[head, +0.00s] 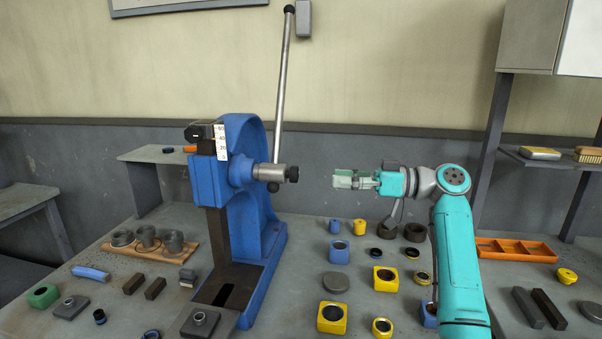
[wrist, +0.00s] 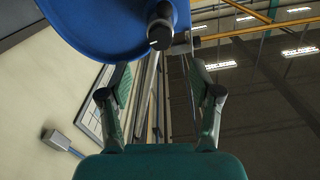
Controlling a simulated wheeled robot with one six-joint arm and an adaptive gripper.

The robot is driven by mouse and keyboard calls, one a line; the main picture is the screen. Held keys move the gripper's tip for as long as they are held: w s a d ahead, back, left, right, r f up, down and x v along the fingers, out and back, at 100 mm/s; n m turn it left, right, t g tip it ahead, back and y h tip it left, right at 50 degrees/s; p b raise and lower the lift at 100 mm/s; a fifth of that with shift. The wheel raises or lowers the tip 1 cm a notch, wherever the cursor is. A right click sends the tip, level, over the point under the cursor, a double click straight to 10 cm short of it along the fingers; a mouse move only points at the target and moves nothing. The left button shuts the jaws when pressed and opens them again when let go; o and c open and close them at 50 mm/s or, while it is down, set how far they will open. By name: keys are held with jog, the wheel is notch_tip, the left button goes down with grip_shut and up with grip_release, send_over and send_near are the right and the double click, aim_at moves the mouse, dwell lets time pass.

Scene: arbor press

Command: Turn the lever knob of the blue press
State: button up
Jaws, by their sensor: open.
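The blue press (head: 235,190) stands upright on the bench, left of my gripper. Its long steel lever (head: 281,90) rises steeply from the hub (head: 268,173), leaning slightly right, with a black ball knob (head: 289,9) at its top. A smaller black knob (head: 272,187) shows at its lower end, and a black knob (head: 293,174) sits on the hub's right end. My gripper (head: 340,179) is open and empty, level with the hub and apart from it on the right. The wrist view shows its spread fingers (wrist: 160,80), with the blue press (wrist: 105,22) above them.
Yellow, blue and dark parts (head: 331,318) cover the bench below my arm. An orange tray (head: 515,250) lies to the right. A wooden board (head: 150,251) with grey cups is at the left. The space between my gripper and the hub is clear.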

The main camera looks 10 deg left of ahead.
aim_at(298, 175)
jog(key=a, duration=0.9)
jog(key=shift+w+a, duration=0.15)
jog(key=shift+a, duration=0.2)
jog(key=c, duration=1.1)
